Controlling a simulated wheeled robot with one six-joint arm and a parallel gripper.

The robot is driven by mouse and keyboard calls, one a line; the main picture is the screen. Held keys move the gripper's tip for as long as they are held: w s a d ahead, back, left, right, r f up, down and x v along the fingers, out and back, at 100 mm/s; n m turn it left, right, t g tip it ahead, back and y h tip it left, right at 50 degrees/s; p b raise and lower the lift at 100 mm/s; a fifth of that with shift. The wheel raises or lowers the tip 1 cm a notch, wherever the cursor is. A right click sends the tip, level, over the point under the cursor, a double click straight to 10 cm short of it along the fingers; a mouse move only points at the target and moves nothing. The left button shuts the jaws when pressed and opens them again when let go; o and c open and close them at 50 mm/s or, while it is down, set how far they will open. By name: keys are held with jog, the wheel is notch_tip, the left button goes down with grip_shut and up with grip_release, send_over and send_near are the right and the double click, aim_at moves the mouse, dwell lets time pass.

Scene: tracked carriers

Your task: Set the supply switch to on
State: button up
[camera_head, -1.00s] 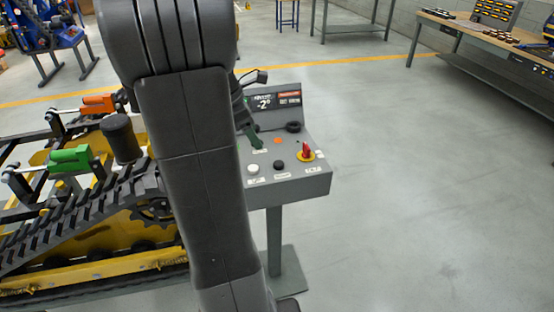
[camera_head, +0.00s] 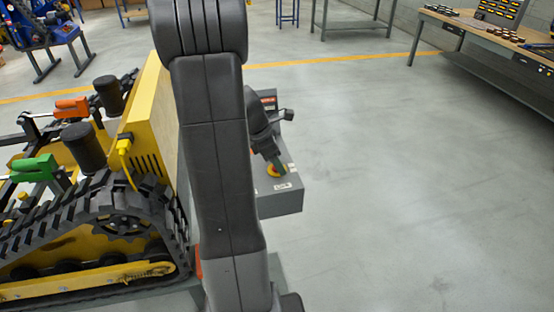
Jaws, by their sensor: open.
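The grey control console (camera_head: 282,202) stands right of my arm, which hides most of its panel. A yellow round switch base (camera_head: 272,172) shows near the console's right front corner. The red knob that was seen on it earlier is now hidden behind my gripper.
A yellow tracked carrier (camera_head: 155,110) with black tracks stands close on the left. A workbench (camera_head: 485,32) with trays is at the back right. A grey rack (camera_head: 350,25) stands at the back. The floor right of the console is clear.

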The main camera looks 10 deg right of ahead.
jog(key=shift+d+f, duration=0.1)
jog(key=shift+f, duration=0.1)
jog(key=shift+c, duration=0.2)
jog(key=c, duration=0.9)
jog(key=shift+c, duration=0.2)
